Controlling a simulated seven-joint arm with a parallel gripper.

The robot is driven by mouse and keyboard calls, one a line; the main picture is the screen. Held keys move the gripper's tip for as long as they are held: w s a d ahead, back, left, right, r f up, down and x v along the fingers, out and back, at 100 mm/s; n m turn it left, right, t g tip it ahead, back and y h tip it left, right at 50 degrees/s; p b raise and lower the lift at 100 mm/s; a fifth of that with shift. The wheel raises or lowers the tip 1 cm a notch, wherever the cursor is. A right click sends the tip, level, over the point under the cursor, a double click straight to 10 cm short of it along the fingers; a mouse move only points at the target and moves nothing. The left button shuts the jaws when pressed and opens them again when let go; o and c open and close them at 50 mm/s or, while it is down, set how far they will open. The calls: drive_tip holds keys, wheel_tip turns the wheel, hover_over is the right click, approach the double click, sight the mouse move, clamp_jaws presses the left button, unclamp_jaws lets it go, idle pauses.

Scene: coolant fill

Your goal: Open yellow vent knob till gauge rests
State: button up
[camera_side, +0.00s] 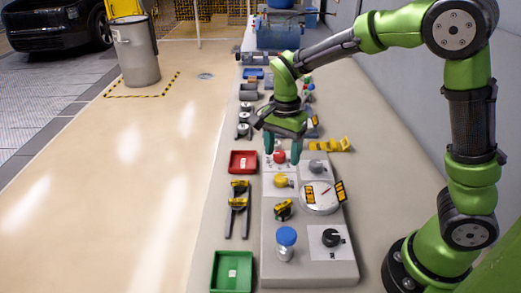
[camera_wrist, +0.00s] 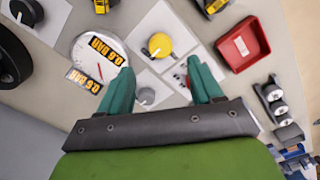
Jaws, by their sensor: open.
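The yellow vent knob (camera_side: 280,181) sits on a pale square plate on the grey panel. It also shows in the wrist view (camera_wrist: 159,45), just beyond my fingertips. The round white gauge (camera_side: 320,197) lies beside it, with a thin red needle and two orange-on-black BAR labels; it is at upper left in the wrist view (camera_wrist: 85,52). My gripper (camera_side: 282,152) is open and empty, with its green fingers pointing down above the panel near the red knob (camera_side: 279,157). In the wrist view the fingertips (camera_wrist: 160,68) stand apart, not around the yellow knob.
A grey knob (camera_side: 317,166) and a black knob (camera_side: 331,238) are on the panel. A blue-capped part (camera_side: 286,240) stands at its near end. A red tray (camera_side: 243,161) and a green tray (camera_side: 232,271) lie left. A yellow item (camera_side: 330,145) lies behind the panel.

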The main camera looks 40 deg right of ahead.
sight(281, 177)
wheel_tip(281, 177, down, 8)
drive_tip(key=shift+r, duration=0.1)
drive_tip(key=shift+c, duration=0.3)
drive_tip(key=c, duration=1)
